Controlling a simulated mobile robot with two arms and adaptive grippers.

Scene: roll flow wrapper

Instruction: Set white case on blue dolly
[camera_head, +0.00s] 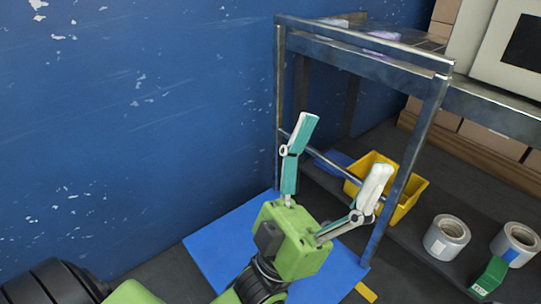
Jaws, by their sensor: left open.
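My left gripper (340,148) is open, its two teal and white fingers spread wide with nothing between them. It is in front of the metal-framed bench. A flat blue panel (212,247) lies low beneath and behind the gripper, partly hidden by it and my arm; it may be the blue dolly, but no wheels show. A large white box (477,70) with a dark panel stands on the bench at the top right, cut off by the frame edge. I cannot tell whether it is the white case. My right gripper is not in view.
The metal bench (360,68) has a leg close to my gripper's right finger. A yellow bin (408,207), grey tape rolls (447,238) and a green box (489,275) sit on the lower shelf. A scuffed blue wall (130,120) fills the left.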

